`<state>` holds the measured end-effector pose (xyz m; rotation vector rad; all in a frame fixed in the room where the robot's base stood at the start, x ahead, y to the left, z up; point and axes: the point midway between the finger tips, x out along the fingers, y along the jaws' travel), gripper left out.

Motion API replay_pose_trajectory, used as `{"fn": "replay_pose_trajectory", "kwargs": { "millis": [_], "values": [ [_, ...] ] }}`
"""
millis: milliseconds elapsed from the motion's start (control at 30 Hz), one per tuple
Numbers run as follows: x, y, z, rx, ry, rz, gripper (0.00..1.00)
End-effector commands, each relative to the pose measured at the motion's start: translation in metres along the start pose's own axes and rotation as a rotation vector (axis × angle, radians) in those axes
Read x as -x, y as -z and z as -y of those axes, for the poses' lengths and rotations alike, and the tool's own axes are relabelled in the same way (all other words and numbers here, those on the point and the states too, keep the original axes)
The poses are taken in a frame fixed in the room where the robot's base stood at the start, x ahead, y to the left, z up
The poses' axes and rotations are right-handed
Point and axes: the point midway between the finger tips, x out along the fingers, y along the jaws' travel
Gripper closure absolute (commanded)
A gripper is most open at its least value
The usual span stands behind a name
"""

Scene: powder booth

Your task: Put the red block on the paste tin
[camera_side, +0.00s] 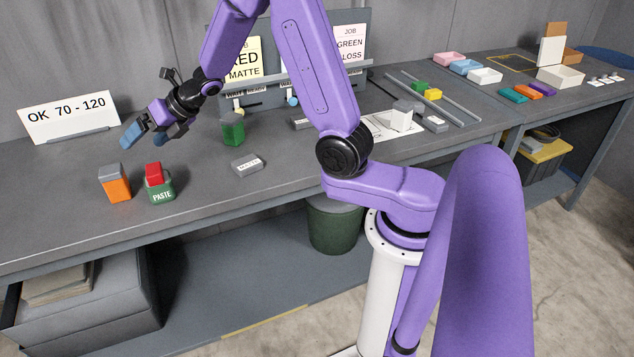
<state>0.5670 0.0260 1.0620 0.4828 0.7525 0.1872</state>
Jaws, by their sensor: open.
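The red block (154,171) rests on top of the green paste tin (160,191), which is labelled PASTE and stands upright near the bench's front edge at the left. The block looks roughly centred on the lid and slightly turned. My gripper (146,140) is open and empty, above and behind the tin, apart from the block. Its blue fingertips point down to the left.
An orange block with a grey top (115,184) stands just left of the tin. A green container (232,129) and a small grey MATTE block (247,164) are to the right. A sign reading OK 70 - 120 (68,118) stands behind.

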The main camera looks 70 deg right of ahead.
Motion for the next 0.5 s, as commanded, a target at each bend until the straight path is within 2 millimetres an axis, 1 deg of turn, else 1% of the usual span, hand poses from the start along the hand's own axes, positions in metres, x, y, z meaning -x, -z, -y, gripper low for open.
{"fn": "replay_pose_trajectory", "kwargs": {
  "millis": [33,167,267,367,500],
  "values": [
    [0.002,0.002,-0.007,-0.059,0.017,-0.002,0.11],
    [0.009,0.011,-0.020,-0.232,0.071,-0.005,0.11],
    [0.017,0.021,-0.030,-0.367,0.111,-0.010,0.11],
    [0.028,0.035,-0.038,-0.504,0.153,-0.016,0.11],
    [0.046,0.058,-0.048,-0.696,0.216,-0.027,0.11]
  ]
}}
